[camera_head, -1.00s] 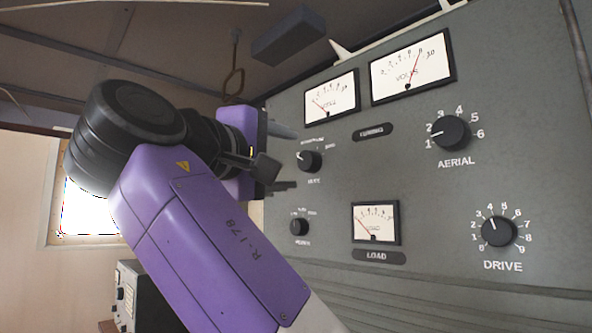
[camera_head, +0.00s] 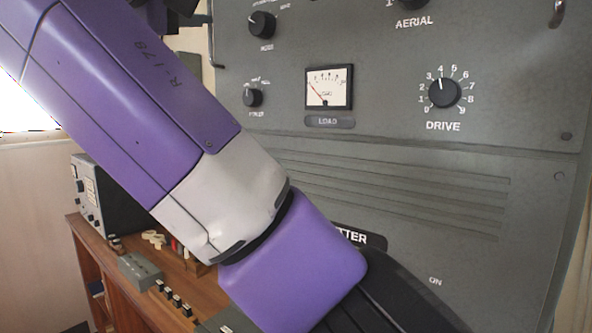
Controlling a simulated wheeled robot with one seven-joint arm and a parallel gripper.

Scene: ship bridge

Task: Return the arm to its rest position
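My purple and grey arm (camera_head: 120,90) crosses the left and middle of the head view, from the upper left down to the lower right. It is in front of the grey radio panel (camera_head: 400,180). Part of a label and the lower panel are hidden behind my arm.
A wooden desk (camera_head: 98,270) stands at the lower left with a grey equipment box (camera_head: 100,195), a small grey switch box (camera_head: 139,271) and several small dark items. A bright window is at the left edge. A metal handle (camera_head: 557,13) is at the upper right.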

